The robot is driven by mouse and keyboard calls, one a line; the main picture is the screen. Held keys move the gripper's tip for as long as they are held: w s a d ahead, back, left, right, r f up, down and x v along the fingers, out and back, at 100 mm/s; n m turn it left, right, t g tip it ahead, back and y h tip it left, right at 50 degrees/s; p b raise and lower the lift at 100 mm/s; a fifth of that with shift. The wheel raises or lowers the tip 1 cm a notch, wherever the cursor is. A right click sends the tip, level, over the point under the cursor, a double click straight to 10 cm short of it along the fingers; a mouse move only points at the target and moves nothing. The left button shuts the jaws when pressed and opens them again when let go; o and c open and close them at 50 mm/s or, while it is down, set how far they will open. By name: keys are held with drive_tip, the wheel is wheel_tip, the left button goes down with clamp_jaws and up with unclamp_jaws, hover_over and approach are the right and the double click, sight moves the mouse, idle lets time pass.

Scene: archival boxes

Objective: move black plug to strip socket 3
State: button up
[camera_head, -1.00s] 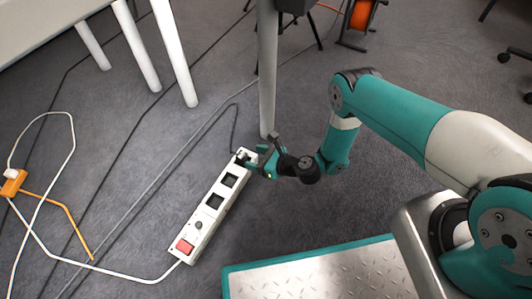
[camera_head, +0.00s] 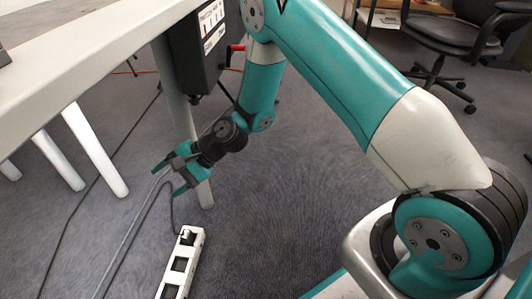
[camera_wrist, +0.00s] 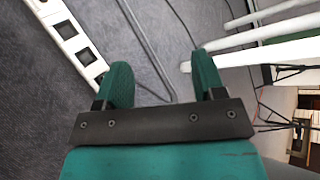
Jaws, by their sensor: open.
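The white power strip (camera_head: 194,252) lies on the carpet at the bottom of the head view, partly cut off by the frame edge. The black plug (camera_head: 187,237) sits in the socket at its far end, with a dark cord running up from it. Two dark, empty-looking sockets show nearer me. My gripper (camera_head: 168,179) is open and empty, raised above and beyond the strip's far end, apart from the plug. In the wrist view the strip (camera_wrist: 73,35) lies left of my gripper (camera_wrist: 162,66); the plug cannot be made out there.
A pale table (camera_head: 100,45) overhangs at upper left, its leg (camera_head: 179,115) close behind my gripper. A black box (camera_head: 203,50) with a red handle hangs under the table. Loose cables cross the floor. An office chair (camera_head: 448,40) stands far right. The central carpet is clear.

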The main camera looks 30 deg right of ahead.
drive_tip(key=s+r+n+g+h, duration=0.2)
drive_tip(key=s+r+n, duration=0.25)
drive_tip(key=r, duration=0.45)
drive_tip(key=s+d+r+n+h, duration=0.3)
drive_tip(key=s+d+r+n, duration=0.2)
drive_tip(key=s, duration=0.5)
drive_tip(key=s+d+r+n+h, duration=0.2)
drive_tip(key=s+d+r+n, duration=0.4)
drive_tip(key=s, duration=0.4)
wheel_tip(320, 180, up, 3)
drive_tip(key=shift+s+d+f+n+h, duration=0.2)
drive_tip(key=shift+d+n+h, duration=0.1)
drive_tip(key=shift+n+h, duration=0.15)
wheel_tip(320, 180, up, 49)
drive_tip(key=p, duration=4.9)
drive_tip(key=shift+f, duration=0.15)
drive_tip(key=shift+c, duration=0.2)
